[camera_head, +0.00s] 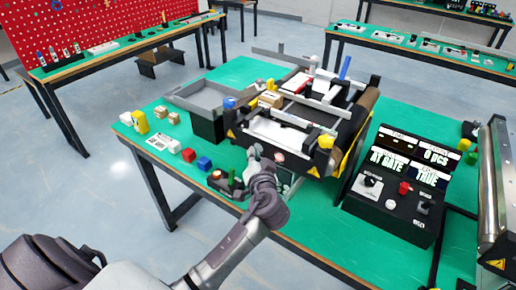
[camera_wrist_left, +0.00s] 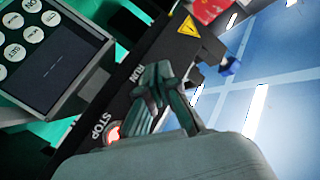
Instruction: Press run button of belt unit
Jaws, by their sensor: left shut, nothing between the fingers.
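The belt unit (camera_head: 322,152) is a small conveyor with black side frames, standing on the green table. My left gripper (camera_head: 252,160) reaches to its front side, with its fingers closed and empty. In the left wrist view the closed fingertips (camera_wrist_left: 152,82) lie over the black side panel (camera_wrist_left: 145,62), close beside a white RUN label. The run button itself is hidden behind the fingers. A red lit button (camera_wrist_left: 114,131) beside the STOP label shows below the fingers. I cannot tell whether the fingertips touch the panel. My right gripper is not in view.
A keypad panel with round white buttons (camera_wrist_left: 14,52) is close by in the wrist view. A black control box (camera_head: 393,205) with displays stands right of the belt unit. Small blocks (camera_head: 204,163) and a grey tray (camera_head: 205,97) lie to the left on the green table (camera_head: 235,75).

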